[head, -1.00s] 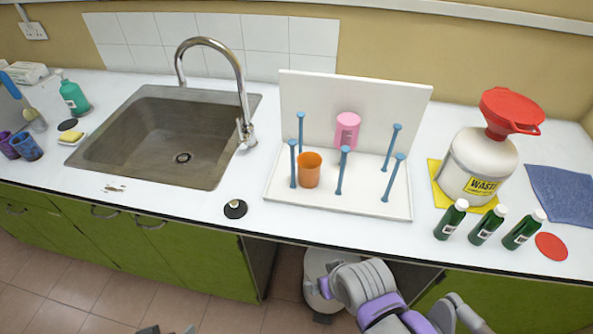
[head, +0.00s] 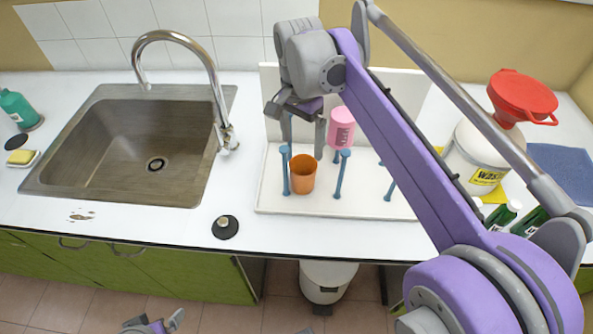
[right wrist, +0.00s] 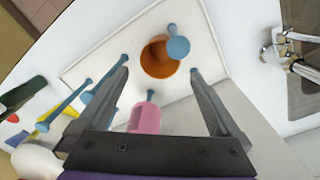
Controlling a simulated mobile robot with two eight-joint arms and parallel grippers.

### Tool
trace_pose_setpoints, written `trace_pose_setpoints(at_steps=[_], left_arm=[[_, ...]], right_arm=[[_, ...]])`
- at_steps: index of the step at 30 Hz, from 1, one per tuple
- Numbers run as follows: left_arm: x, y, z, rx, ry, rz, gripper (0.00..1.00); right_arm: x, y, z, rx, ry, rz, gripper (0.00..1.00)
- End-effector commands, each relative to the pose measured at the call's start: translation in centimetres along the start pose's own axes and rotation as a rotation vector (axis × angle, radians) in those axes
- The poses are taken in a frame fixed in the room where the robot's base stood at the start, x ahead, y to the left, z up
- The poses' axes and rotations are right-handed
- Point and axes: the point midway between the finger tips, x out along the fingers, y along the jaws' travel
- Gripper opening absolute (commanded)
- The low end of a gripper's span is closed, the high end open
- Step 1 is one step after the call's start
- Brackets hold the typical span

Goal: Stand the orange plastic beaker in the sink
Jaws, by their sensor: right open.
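The orange beaker (head: 303,175) stands upright, mouth up, on the white peg rack tray (head: 268,196), beside a blue peg. My right gripper (head: 304,146) is open and empty above the beaker, pointing down. In the right wrist view the beaker (right wrist: 158,62) lies between and just beyond the fingertips (right wrist: 160,68), with a peg top partly covering its rim. The sink (head: 110,180) is at the left, empty, with its drain showing. Part of my left gripper (head: 152,326) shows at the bottom edge, too little to judge its jaws.
A pink beaker (head: 341,128) is on the rack behind the orange one, among several blue pegs. The tall faucet (head: 215,90) stands between sink and rack. A black round stopper (head: 226,227) lies on the front counter. The waste container (head: 470,165) and green bottles are at the right.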

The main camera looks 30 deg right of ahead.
Motion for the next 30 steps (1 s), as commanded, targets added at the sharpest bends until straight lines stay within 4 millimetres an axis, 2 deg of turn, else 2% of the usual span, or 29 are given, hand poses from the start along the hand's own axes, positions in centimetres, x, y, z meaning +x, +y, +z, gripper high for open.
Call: trace_pose_setpoints(at_steps=[3, 11, 19, 23, 29, 30], left_arm=[[0.3, 0.0, 0.2, 0.0, -0.001, 0.0, 1.0], [0.4, 0.0, 0.3, 0.0, -0.002, 0.0, 1.0], [0.7, 0.0, 0.5, 0.0, -0.003, 0.0, 1.0], [0.7, 0.0, 0.5, 0.0, -0.003, 0.0, 1.0], [0.7, 0.0, 0.5, 0.0, -0.003, 0.0, 1.0], [0.7, 0.0, 0.5, 0.0, -0.003, 0.0, 1.0]], right_arm=[[2.1, 0.0, 0.0, -0.001, 0.0, 0.0, 1.0], [4.3, -0.1, 0.0, -0.002, 0.0, -0.001, 1.0], [8.2, -0.4, -0.1, -0.002, 0.001, -0.001, 1.0], [8.8, -0.4, -0.1, -0.002, 0.001, -0.001, 1.0], [8.8, -0.4, -0.1, -0.003, 0.001, -0.001, 1.0], [8.8, -0.4, -0.1, -0.003, 0.001, -0.001, 0.93]])
